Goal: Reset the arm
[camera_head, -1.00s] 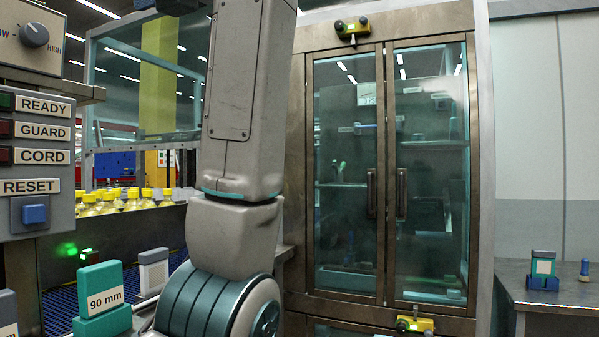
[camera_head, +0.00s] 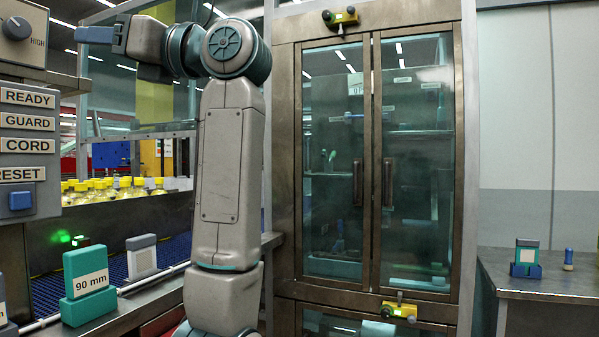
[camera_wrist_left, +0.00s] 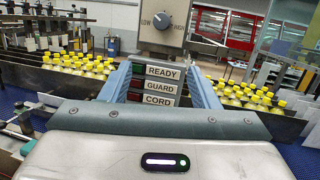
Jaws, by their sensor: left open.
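My left arm stands upright in the head view, its wrist bent over to the left at the top. My left gripper (camera_head: 88,33) is open and empty, pointing left near the knob panel, high above the conveyor. In the left wrist view its two blue fingers (camera_wrist_left: 160,82) are spread apart, with the READY, GUARD and CORD labels (camera_wrist_left: 160,86) seen between them and nothing held. The blue button (camera_head: 20,200) under the RESET label (camera_head: 21,174) is on the control panel at left, well below the gripper. My right gripper is not in view.
A teal 90 mm block (camera_head: 88,292) and a grey block (camera_head: 141,257) stand by the blue conveyor (camera_head: 110,270). Yellow-capped bottles (camera_head: 115,188) line up behind. A glass-door cabinet (camera_head: 283,200) stands to the right of my arm; a side table (camera_head: 550,285) is far right.

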